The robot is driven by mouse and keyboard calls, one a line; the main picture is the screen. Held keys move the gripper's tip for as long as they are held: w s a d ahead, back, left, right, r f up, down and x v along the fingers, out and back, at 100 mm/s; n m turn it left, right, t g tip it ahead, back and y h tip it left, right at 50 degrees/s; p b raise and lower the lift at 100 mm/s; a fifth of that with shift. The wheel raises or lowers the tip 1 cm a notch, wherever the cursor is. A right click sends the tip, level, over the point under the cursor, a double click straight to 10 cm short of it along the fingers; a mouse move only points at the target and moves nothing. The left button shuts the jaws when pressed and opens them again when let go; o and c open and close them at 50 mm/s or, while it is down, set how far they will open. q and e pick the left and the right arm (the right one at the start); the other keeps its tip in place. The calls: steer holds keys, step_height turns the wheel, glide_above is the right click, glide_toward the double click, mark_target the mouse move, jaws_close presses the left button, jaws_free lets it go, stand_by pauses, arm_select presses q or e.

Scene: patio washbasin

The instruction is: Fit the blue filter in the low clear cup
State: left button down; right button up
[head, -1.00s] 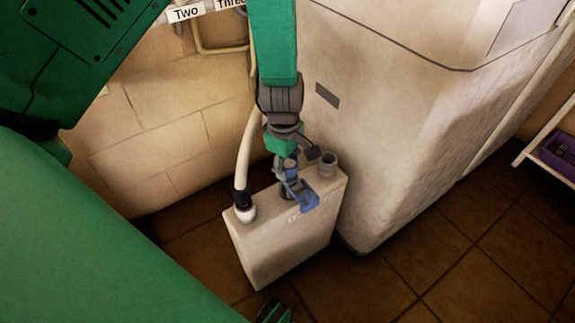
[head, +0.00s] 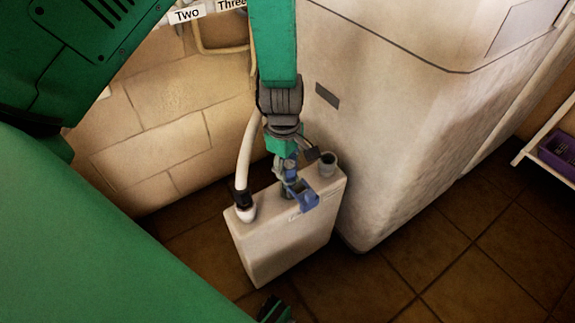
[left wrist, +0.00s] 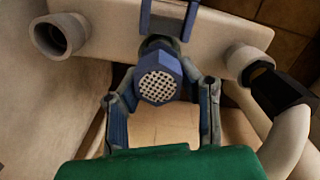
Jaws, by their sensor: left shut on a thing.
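My left gripper (head: 289,181) reaches down from the top of the head view to the top of a white canister (head: 285,238). In the left wrist view, the blue filter (left wrist: 159,84), with a pale mesh face, sits between its two fingers, which are shut on it. The mesh faces the wrist camera. A dark rounded rim (left wrist: 153,45) shows just behind the filter, mostly hidden by it. I cannot tell whether this is the low clear cup, nor how far the filter sits in it.
A grey open spout (head: 328,164) stands on the canister to the right of the gripper. A pale hose (head: 244,160) joins a white fitting on the left. A blue-grey bracket (head: 306,198) is at the front edge. A large pale cabinet (head: 400,140) stands close behind.

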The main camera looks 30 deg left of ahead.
arm_select(q)
steer(key=shift+f, duration=0.55)
steer(key=c, duration=1.4)
jaws_free()
steer(key=shift+r, duration=0.1)
steer(key=r+p, duration=1.1)
steer(key=shift+a, duration=0.25)
steer(key=shift+f, duration=0.1)
